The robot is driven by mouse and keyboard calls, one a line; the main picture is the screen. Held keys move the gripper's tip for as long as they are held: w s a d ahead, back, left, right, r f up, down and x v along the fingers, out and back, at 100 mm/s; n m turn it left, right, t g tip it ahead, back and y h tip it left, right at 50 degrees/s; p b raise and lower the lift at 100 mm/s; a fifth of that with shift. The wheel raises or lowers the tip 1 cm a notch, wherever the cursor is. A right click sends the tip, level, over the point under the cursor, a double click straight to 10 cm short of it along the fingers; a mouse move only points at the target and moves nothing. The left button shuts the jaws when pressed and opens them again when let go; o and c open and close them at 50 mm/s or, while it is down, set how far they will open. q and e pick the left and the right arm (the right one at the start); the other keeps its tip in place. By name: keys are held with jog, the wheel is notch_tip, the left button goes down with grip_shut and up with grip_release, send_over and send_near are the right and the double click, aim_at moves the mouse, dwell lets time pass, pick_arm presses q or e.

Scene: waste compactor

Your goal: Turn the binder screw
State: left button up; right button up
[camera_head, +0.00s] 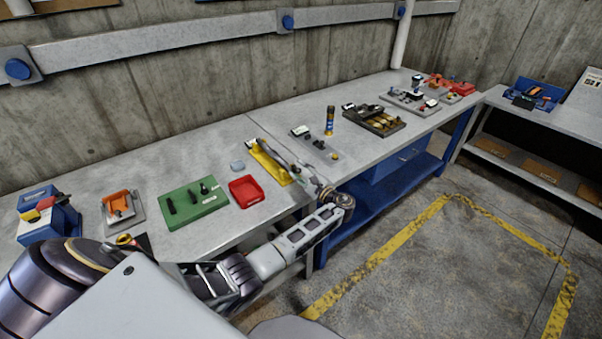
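My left arm reaches in from the lower left across the front of the bench. Its wrist bends back over the bench edge, and the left gripper (308,173) is over the bench beside the yellow fixture (270,162). The fingers are small and blend with the grey parts behind them, so I cannot tell whether they are open or shut, or touching anything. I cannot make out a binder screw for certain. A grey plate (322,149) with small dark parts lies just beyond the gripper. My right gripper is not in view.
A red tray (245,191), a green board (193,204) and an orange fixture (118,206) lie to the left. A yellow-and-dark cylinder (330,121) stands upright behind the gripper. A dark tray (374,120) is to the right. The floor inside the yellow lines is clear.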

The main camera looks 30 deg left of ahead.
pick_arm(q)
jog(key=shift+s+f, duration=0.15)
jog(key=shift+v, duration=0.85)
jog(key=v, duration=1)
jog(key=shift+d, duration=0.15)
